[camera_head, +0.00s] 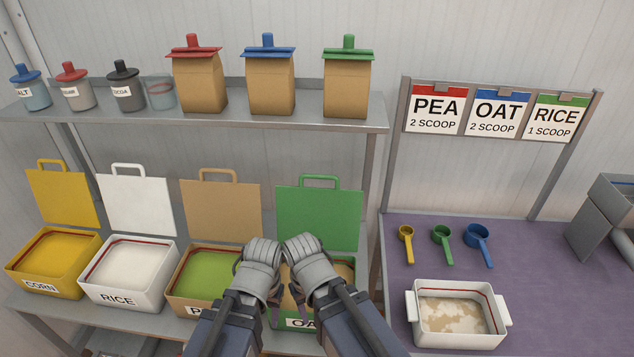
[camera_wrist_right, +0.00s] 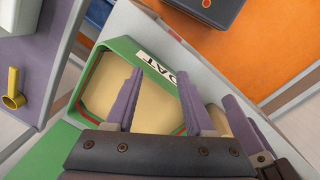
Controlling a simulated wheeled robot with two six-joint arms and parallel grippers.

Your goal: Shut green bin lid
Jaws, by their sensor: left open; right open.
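The green bin (camera_head: 315,325) stands at the right end of the lower shelf, with pale contents and a label partly hidden by my arms. Its green lid (camera_head: 318,215) stands open and upright behind it, handle at the top. My left gripper (camera_head: 272,308) is open over the bin's left front. My right gripper (camera_head: 300,295) is open beside it, over the bin, its fingers largely hidden by its wrist. In the right wrist view, the right gripper (camera_wrist_right: 156,78) has its fingers apart above the bin (camera_wrist_right: 118,50) with nothing between them. Neither gripper visibly touches the lid.
Yellow (camera_head: 55,270), white (camera_head: 128,280) and tan (camera_head: 185,305) bins stand to the left with upright lids. The upper shelf (camera_head: 220,122) overhangs behind, holding bags and jars. On the purple table (camera_head: 560,300) at right are scoops (camera_head: 442,240) and a white tub (camera_head: 460,335).

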